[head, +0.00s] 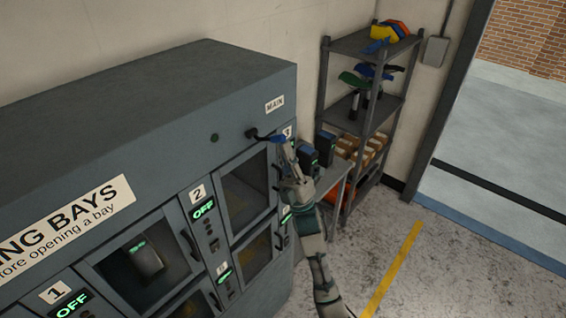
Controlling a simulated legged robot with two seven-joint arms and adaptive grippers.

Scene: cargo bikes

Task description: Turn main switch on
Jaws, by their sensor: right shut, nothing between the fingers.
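The charging cabinet (150,125) fills the left and middle of the head view. Its MAIN label (274,104) is near the top right of the front. A dark switch handle (252,133) sticks out of the panel below and left of that label. My right gripper (275,139) is shut and empty, at the handle's right end. I cannot tell whether it touches the handle. A small round dark green lamp (214,138) sits left of the switch and looks unlit. Bay displays, such as the one under number 2 (203,209), read OFF in green. My left gripper is not in view.
Bay doors with windows and dark handles (190,244) lie below the switch. A battery (144,258) shows behind one window. A metal shelf (358,45) with saddles and boxes stands to the right. The floor with a yellow line (397,262) is clear.

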